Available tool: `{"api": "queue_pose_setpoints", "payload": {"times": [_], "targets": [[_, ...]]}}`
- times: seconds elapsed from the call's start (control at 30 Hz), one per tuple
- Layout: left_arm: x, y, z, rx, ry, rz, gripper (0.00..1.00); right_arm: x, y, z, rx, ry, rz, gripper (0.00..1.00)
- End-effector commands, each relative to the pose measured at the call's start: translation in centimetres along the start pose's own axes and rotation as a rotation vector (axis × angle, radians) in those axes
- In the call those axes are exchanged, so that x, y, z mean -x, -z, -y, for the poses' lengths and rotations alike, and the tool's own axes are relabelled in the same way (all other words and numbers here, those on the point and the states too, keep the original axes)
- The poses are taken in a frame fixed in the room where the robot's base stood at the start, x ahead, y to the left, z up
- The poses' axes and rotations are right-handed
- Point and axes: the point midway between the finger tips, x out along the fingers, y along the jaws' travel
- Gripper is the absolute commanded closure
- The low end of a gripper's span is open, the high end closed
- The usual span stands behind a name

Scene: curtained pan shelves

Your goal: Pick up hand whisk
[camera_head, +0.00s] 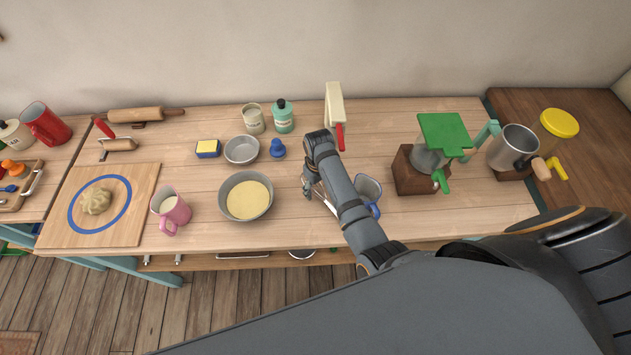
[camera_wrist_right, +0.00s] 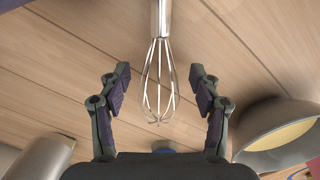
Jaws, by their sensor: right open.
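The hand whisk (camera_wrist_right: 160,80) lies on the wooden table in the right wrist view, its wire loops toward me and its metal handle running up out of the picture. In the head view part of the whisk (camera_head: 327,199) shows beside my right gripper (camera_head: 308,184), mostly hidden by the arm. In the right wrist view my right gripper (camera_wrist_right: 160,85) is open, one finger on each side of the whisk's wires. The fingers look apart from the whisk. My left gripper is not in view.
A bowl of batter (camera_head: 247,215) stands left of the right gripper, and a glass jug with a blue handle (camera_head: 368,188) stands right of it. A smaller bowl (camera_head: 241,158) and a blue knob-like item (camera_head: 277,149) are behind. A green-topped grinder (camera_head: 443,137) stands further right.

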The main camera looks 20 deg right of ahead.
Motion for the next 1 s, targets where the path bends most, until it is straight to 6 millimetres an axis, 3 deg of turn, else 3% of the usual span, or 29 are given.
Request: {"api": "queue_pose_setpoints", "payload": {"times": [0.1,0.3,0.6,0.73,1.0], "targets": [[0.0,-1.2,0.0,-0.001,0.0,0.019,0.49,-0.8,-0.6,0.2,0.0,0.0,0.0,0.36],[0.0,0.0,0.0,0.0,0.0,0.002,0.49,-0.8,-0.6,0.2,0.0,-0.001,-0.001,0.38],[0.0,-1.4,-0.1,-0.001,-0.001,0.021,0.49,-0.8,-0.5,0.2,0.0,0.0,-0.002,0.78],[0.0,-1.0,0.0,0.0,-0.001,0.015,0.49,-0.8,-0.5,0.2,0.0,0.0,-0.001,0.96],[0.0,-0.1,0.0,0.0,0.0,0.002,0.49,-0.9,-0.6,0.2,0.0,0.001,0.001,1.0]]}}
